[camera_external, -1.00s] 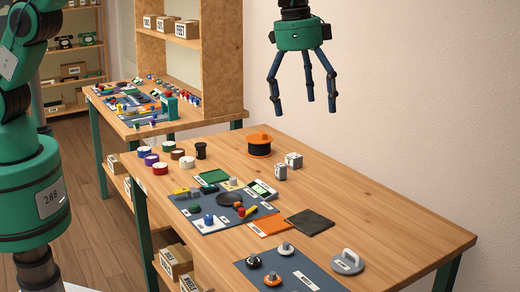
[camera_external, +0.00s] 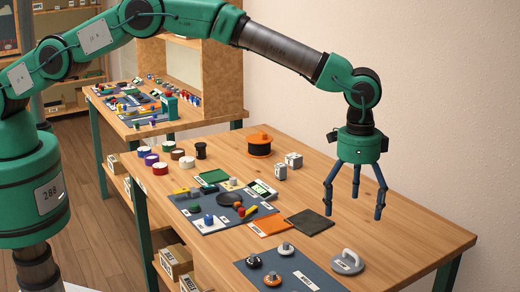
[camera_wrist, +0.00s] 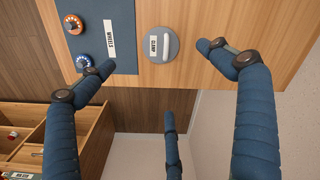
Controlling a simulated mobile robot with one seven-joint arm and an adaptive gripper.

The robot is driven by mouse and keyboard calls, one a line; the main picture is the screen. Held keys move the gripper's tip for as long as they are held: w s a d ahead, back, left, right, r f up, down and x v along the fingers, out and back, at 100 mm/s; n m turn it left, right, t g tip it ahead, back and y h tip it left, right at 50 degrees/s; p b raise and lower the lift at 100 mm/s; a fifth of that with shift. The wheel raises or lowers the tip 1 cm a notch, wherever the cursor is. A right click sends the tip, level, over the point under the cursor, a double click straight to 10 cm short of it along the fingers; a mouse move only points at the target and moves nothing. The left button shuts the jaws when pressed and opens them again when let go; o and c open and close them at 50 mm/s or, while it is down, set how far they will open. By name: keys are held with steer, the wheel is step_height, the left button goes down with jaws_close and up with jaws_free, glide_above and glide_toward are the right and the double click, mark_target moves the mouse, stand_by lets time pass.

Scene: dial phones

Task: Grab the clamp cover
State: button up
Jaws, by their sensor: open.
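The clamp cover (camera_external: 347,262) is a grey disc with a raised pale handle and a white label. It lies flat on the wooden table near its front right edge. In the wrist view the clamp cover (camera_wrist: 152,62) shows whole, its label reading CLAMP, between and a little beyond the fingertips. My gripper (camera_external: 353,210) has three blue fingers, spread open and empty, pointing down above the right part of the table. In the external picture it hangs above the cover, apart from it. In the wrist view my gripper (camera_wrist: 158,72) touches nothing.
A dark mat (camera_external: 308,268) with dials, labelled WHEELS in the wrist view, lies left of the cover. A black square (camera_external: 310,222) and an orange square (camera_external: 270,226) lie farther back. An orange-topped spool (camera_external: 260,146) stands behind. The table right of the cover is bare.

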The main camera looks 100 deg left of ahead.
steer(key=shift+w+f, duration=0.2)
steer(key=shift+f, duration=0.9)
steer(key=shift+f, duration=0.15)
glide_above(348, 263)
steer(key=shift+w+d+f, duration=0.1)
steer(key=shift+d+f, duration=0.05)
steer(key=shift+f, duration=4)
steer(key=shift+f, duration=0.1)
steer(key=shift+f, duration=2.45)
steer(key=c, duration=1.3)
